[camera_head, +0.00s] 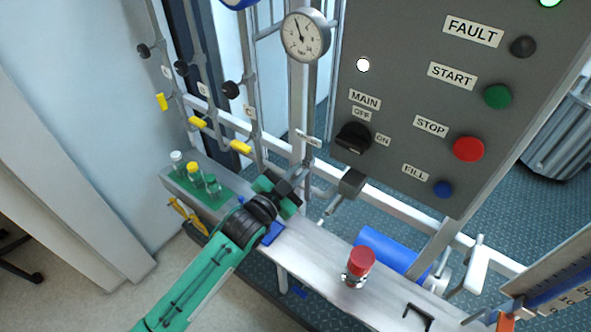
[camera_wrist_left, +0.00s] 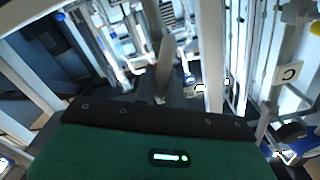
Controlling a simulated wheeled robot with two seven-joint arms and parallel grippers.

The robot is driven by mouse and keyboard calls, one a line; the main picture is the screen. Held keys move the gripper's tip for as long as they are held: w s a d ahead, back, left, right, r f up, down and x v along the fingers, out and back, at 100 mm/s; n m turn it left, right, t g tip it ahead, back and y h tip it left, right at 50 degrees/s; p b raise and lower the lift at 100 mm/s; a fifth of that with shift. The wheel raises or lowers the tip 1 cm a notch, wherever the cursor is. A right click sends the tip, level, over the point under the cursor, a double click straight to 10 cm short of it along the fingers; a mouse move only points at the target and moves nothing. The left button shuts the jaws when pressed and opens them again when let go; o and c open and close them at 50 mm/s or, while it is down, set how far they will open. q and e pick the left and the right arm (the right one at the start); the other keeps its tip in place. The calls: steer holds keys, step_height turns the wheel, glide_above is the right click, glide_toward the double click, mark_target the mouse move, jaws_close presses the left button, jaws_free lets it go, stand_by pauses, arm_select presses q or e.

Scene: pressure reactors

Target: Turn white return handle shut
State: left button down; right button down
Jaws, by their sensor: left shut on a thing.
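My left gripper (camera_head: 291,187) reaches in from the lower left, over the grey bench rail beside the vertical pipe under the gauge. It is shut on a slim pale handle, which I take to be the white return handle (camera_wrist_left: 165,65). In the left wrist view this handle stands upright just beyond the dark edge of the gripper. In the head view the gripper hides most of it, so its exact angle cannot be told. My right gripper is in neither view.
The dark control panel (camera_head: 403,120) with a black MAIN knob (camera_head: 353,138) stands to the right. A pressure gauge (camera_head: 305,35) is above. A red-capped fitting (camera_head: 359,265) and a blue cylinder (camera_head: 390,251) are at lower right. Capped bottles (camera_head: 194,170) stand at left.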

arm_select(q)
steer(key=m, duration=0.6)
steer(key=shift+s+d+f+p, duration=0.2)
steer(key=shift+d+f+p, duration=0.1)
steer(key=shift+f, duration=0.05)
steer(key=m, duration=0.3)
steer(key=f+m, duration=0.1)
steer(key=m, duration=0.2)
steer(key=shift+s+d+m, duration=0.1)
steer(key=shift+m, duration=0.2)
steer(key=c, duration=1.5)
jaws_free()
steer(key=shift+o, duration=0.2)
steer(key=shift+s, duration=0.1)
